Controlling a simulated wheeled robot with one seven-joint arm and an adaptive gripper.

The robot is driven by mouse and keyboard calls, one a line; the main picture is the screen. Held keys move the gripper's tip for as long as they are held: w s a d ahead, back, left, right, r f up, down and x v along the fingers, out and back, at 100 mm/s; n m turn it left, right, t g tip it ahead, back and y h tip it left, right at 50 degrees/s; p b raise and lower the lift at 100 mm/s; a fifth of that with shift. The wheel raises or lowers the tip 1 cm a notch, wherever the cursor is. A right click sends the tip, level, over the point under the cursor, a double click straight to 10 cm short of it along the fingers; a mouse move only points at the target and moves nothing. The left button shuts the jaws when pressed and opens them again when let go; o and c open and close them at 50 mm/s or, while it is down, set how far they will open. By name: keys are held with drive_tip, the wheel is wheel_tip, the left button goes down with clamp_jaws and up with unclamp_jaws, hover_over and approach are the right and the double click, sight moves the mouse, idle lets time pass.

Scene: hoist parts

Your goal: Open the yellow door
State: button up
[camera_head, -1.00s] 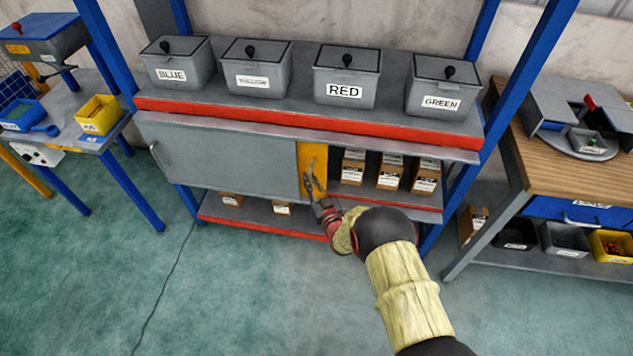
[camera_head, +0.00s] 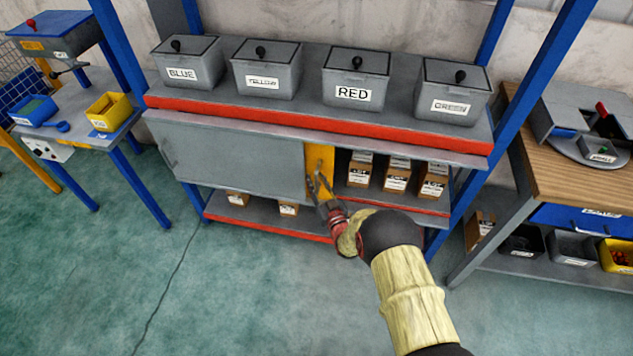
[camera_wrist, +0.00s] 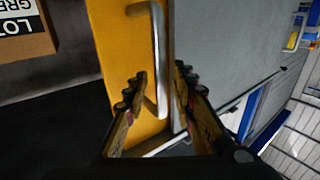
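The yellow door (camera_head: 319,160) is a narrow panel in the shelf's middle bay, beside the grey door (camera_head: 235,160). In the wrist view the yellow door (camera_wrist: 118,40) fills the middle and carries a metal bar handle (camera_wrist: 160,45). My gripper (camera_head: 317,183) is in front of the yellow door in the head view. In the wrist view my gripper (camera_wrist: 160,78) is open, with one finger on each side of the handle's bar. I cannot tell whether either finger touches it.
Several labelled cartons (camera_head: 396,178) stand in the open bay right of the yellow door. Grey lidded bins (camera_head: 356,75) stand on the shelf above. A wooden bench (camera_head: 520,135) is at the right and a small table (camera_head: 95,143) at the left. The floor in front is clear.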

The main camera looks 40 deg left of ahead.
drive_tip(key=v, duration=1.2)
